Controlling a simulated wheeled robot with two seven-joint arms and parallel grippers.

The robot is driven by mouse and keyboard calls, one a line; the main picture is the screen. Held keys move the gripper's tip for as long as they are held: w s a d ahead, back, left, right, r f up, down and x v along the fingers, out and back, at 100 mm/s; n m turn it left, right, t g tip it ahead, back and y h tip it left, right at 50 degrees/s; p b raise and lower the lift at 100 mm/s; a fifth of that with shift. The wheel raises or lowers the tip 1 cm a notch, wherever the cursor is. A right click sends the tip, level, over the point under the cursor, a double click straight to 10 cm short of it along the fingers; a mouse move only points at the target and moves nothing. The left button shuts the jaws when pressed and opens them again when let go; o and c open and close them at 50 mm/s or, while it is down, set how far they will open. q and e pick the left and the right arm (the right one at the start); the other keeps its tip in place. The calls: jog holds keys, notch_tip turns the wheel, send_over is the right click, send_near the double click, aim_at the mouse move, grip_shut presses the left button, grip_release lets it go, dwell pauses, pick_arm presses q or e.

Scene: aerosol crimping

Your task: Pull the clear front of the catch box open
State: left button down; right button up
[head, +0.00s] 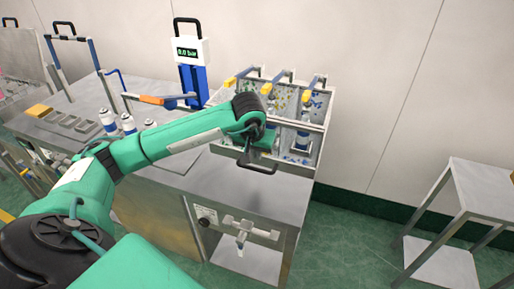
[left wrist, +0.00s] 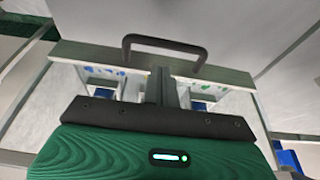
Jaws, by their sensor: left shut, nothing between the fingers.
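The catch box (head: 299,171) is a light frame at the right end of the steel bench, with blue and white cans inside. A black U-shaped handle (head: 257,168) sticks out from its front; it also shows in the left wrist view (left wrist: 165,42), on a grey edge bar (left wrist: 90,54). The clear front itself is hard to make out. My left gripper (head: 262,146) is over the box's front edge, partly hidden by its wrist. In the left wrist view its fingers (left wrist: 162,86) are shut and empty, just short of the handle. My right gripper is out of view.
A blue stand with a 0.0 bar display (head: 188,52) and an orange-handled lever (head: 152,99) stand behind my left arm. Several yellow-tipped clamps (head: 267,88) rise over the box. A steel side table (head: 480,188) stands right; green floor between is clear.

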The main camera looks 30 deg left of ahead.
aim_at(259, 162)
pick_arm(q)
jog(key=p+x, duration=0.1)
jog(key=x, duration=0.5)
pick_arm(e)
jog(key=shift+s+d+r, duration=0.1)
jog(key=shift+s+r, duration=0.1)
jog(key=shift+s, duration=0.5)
pick_arm(q)
jog(key=shift+s, duration=0.1)
